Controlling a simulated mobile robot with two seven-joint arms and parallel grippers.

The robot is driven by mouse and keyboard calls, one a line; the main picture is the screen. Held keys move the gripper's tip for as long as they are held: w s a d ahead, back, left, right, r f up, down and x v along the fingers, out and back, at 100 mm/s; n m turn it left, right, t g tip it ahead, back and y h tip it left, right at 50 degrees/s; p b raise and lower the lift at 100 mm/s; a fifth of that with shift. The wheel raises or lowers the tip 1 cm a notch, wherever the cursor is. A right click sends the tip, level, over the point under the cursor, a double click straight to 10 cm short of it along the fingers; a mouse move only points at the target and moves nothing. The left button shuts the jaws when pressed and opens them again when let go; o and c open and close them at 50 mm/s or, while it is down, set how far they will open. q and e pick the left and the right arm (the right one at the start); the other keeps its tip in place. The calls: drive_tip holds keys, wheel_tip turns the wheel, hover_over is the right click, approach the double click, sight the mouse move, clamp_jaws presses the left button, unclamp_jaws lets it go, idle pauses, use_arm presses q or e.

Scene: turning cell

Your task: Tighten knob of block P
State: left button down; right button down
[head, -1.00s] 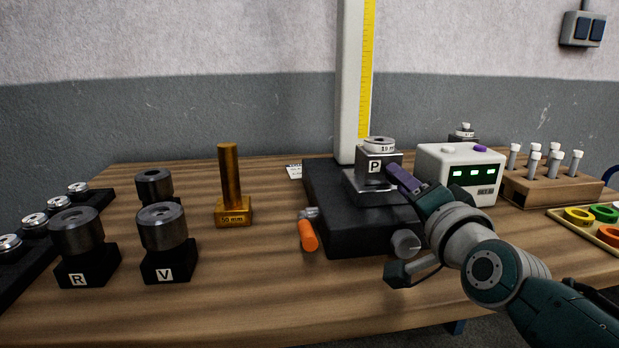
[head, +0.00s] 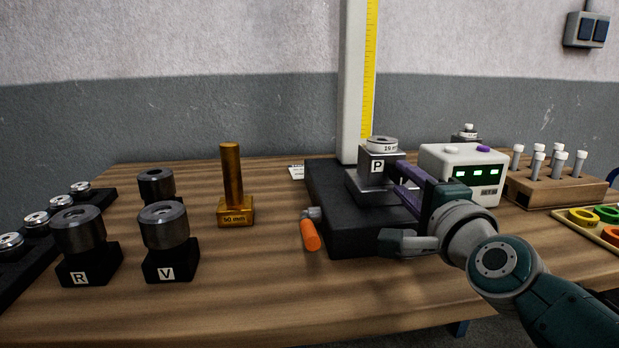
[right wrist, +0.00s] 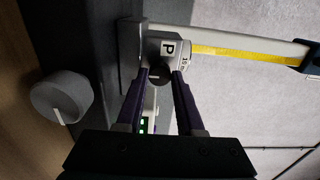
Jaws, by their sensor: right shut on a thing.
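Block P (head: 377,166) is a grey metal block with a white P label and a round, marked disc on top. It stands on the black base of the height stand. In the right wrist view block P (right wrist: 167,47) is at top centre. Its small dark knob (right wrist: 160,76) sits between my fingertips. My right gripper (head: 398,181) reaches the block's right side with its purple fingers. It is shut on the knob, and it also shows in the right wrist view (right wrist: 161,74). The knob is hidden in the head view. My left gripper is not in view.
The black base (head: 335,215) has an orange handle (head: 310,235) at its left and a grey round knob (right wrist: 60,97). A white box with a display (head: 457,168) stands close behind my right gripper. A brass 50 mm gauge (head: 232,190) and blocks R (head: 78,240) and V (head: 165,240) stand left.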

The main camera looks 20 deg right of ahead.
idle(0.3)
drive_tip(key=c, duration=0.5)
unclamp_jaws()
drive_tip(key=shift+s+a, duration=0.1)
drive_tip(key=shift+s, duration=0.2)
drive_tip(key=p+v, duration=0.1)
drive_tip(key=v, duration=0.8)
drive_tip(key=shift+s+a, duration=0.1)
drive_tip(key=shift+s, duration=0.05)
drive_tip(key=shift+r, duration=0.1)
